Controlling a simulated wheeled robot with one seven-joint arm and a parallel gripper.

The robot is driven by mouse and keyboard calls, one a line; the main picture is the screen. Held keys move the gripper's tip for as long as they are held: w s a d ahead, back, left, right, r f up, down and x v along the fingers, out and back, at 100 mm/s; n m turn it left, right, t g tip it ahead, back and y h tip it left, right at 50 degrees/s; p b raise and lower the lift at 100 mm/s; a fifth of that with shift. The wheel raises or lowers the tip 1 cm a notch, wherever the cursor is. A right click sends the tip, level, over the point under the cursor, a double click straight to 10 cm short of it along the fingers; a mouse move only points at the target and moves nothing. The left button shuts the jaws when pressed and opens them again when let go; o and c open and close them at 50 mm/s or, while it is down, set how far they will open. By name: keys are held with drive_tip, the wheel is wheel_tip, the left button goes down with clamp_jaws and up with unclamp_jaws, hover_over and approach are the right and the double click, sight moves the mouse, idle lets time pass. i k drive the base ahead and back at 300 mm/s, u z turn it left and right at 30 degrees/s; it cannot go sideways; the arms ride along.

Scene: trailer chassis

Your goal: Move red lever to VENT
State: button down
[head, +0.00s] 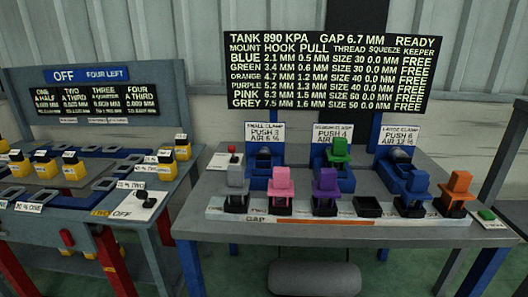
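I cannot read the word VENT anywhere, and the lever's exact setting is too small to tell. My gripper is not in view.
The right bench (215,232) holds a row of coloured blocks, including pink (281,185) and purple (326,186), with blue clamps (403,176) behind. A readout board (328,72) shows TANK 890 KPA. The left bench (60,208) holds yellow blocks. A green button (487,214) sits far right.

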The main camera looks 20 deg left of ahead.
sight(232, 150)
drive_tip(key=z, duration=0.3)
drive_tip(key=k, duration=1.2)
drive_tip(key=u, duration=0.8)
drive_tip(key=i, duration=1.05)
drive_tip(key=z, duration=0.05)
